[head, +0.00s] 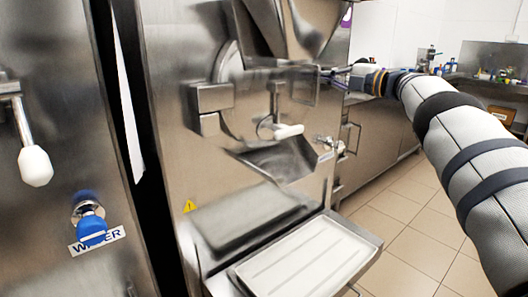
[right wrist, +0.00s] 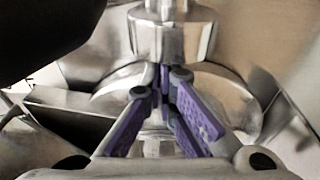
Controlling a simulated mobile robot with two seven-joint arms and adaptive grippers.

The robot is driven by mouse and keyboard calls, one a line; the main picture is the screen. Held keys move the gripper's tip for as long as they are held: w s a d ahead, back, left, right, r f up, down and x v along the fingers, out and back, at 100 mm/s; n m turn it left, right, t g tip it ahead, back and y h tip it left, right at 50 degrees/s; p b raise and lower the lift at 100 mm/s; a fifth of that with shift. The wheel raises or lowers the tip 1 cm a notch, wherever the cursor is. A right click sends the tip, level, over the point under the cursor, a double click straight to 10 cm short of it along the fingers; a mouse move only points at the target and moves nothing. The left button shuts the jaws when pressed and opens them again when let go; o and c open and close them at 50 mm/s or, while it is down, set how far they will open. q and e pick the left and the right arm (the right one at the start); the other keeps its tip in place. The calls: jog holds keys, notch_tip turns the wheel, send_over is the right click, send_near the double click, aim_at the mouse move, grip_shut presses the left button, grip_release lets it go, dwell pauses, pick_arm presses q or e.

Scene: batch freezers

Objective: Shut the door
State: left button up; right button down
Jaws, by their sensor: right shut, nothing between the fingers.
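The batch freezer (head: 180,140) stands in the middle of the head view, a tall brushed-steel machine. Its door area shows a curved steel edge (head: 226,68), a block-shaped bracket (head: 211,100), a white-tipped handle (head: 287,131) and a spout (head: 282,160) below. I cannot tell how far the door stands open. My right gripper (head: 337,77) reaches in from the right, in front of the machine below the hopper (head: 305,25). In the right wrist view, its purple fingers (right wrist: 162,88) are together and empty, close to a steel cylinder (right wrist: 172,35) and a rounded steel part (right wrist: 228,92). Contact is unclear. My left gripper is out of view.
A white tray (head: 305,262) sits on a shelf low at the machine's front. Another steel machine (head: 45,215) with a blue knob (head: 90,225) is close at left. Tiled floor (head: 410,230) is open at right. A counter with bottles stands behind.

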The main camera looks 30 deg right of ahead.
jog(key=shift+r, duration=0.15)
dwell(0.4)
